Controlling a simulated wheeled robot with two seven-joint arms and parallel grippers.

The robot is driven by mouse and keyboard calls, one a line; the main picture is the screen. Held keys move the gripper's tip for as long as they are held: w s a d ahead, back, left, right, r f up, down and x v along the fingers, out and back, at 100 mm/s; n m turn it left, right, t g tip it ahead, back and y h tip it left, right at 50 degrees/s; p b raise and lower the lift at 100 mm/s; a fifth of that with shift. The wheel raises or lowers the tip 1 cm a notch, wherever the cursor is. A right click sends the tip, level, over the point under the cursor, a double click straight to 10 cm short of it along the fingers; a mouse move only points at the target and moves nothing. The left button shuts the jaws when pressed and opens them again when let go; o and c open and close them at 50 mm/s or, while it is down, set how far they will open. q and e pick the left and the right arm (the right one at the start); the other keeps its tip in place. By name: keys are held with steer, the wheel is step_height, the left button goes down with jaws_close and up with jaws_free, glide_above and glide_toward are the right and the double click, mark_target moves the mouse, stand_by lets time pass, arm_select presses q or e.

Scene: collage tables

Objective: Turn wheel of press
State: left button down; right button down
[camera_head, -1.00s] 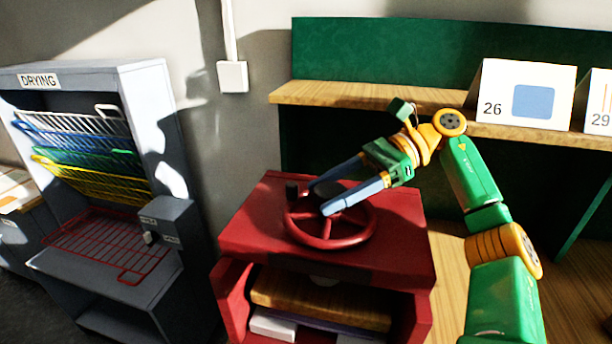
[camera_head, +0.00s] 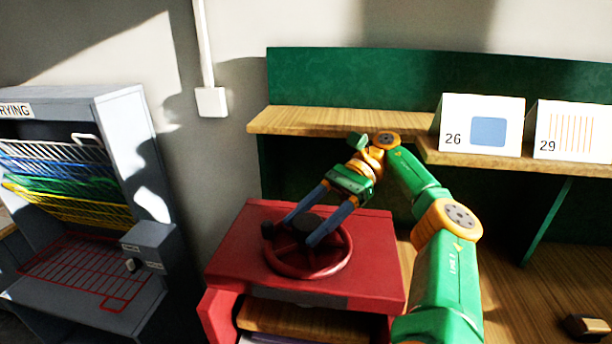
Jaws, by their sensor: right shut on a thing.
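The press (camera_head: 235,262) is a dark red box with a red handwheel (camera_head: 338,267) lying flat on top. The wheel has a dark hub in its middle and a small dark knob (camera_head: 267,230) on its left rim. My right gripper (camera_head: 299,232) reaches down from the upper right, its two blue fingers on either side of the dark hub, shut on the wheel's middle. The fingers partly hide the hub and spokes. My left gripper is not in view.
A grey drying rack (camera_head: 120,115) with coloured wire shelves stands at left. Behind the press is a green-backed wooden shelf (camera_head: 330,122) with cards 26 (camera_head: 455,115) and 29 (camera_head: 575,115). A small brown object (camera_head: 587,327) lies at bottom right. The press's front opening holds a wooden board (camera_head: 300,320).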

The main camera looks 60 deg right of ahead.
steer(key=shift+f, duration=0.15)
steer(key=shift+c, duration=0.6)
jaws_free()
steer(key=shift+a, duration=0.15)
